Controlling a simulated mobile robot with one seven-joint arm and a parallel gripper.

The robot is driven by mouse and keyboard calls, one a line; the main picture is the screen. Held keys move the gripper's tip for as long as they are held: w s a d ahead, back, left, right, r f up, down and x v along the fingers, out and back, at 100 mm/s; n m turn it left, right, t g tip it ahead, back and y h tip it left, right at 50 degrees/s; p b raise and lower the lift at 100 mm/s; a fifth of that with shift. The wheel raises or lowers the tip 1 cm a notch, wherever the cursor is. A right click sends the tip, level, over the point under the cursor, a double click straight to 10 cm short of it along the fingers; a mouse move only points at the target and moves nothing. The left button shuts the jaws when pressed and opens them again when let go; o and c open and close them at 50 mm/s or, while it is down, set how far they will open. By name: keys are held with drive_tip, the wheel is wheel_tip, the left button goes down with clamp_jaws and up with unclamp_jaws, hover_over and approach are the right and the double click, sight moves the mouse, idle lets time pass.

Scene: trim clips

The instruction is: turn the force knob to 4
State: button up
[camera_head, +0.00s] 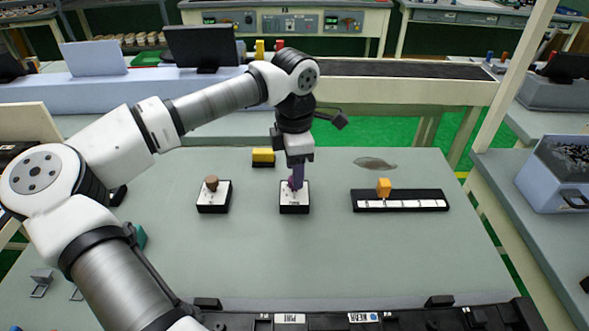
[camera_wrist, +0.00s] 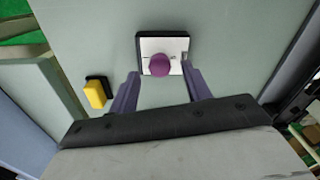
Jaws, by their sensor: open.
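A purple round knob (camera_wrist: 159,65) sits on a white-faced black box (camera_head: 294,207) at the middle of the table. Its scale and pointer are too small to read. My gripper (camera_head: 296,178) points down over this box and hides much of the knob in the head view. In the wrist view my gripper (camera_wrist: 160,74) is open, with one purple-grey finger on each side of the knob and a gap to each. I cannot tell how far down the fingertips reach beside it.
A similar box with a brown knob (camera_head: 211,184) stands to the left. A black slider strip (camera_head: 400,207) with an orange block (camera_head: 383,187) lies to the right. A yellow block (camera_head: 263,155) on a black base stands behind. The table between them is clear.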

drive_tip(key=shift+f, duration=0.95)
drive_tip(key=c, duration=1)
drive_tip(key=shift+m, duration=0.3)
drive_tip(key=m+b, duration=0.2)
drive_tip(key=m, duration=0.1)
drive_tip(key=shift+f+b, duration=0.1)
drive_tip(key=shift+b, duration=0.3)
drive_tip(key=m+b, duration=0.1)
drive_tip(key=m, duration=0.4)
drive_tip(key=shift+b, duration=0.35)
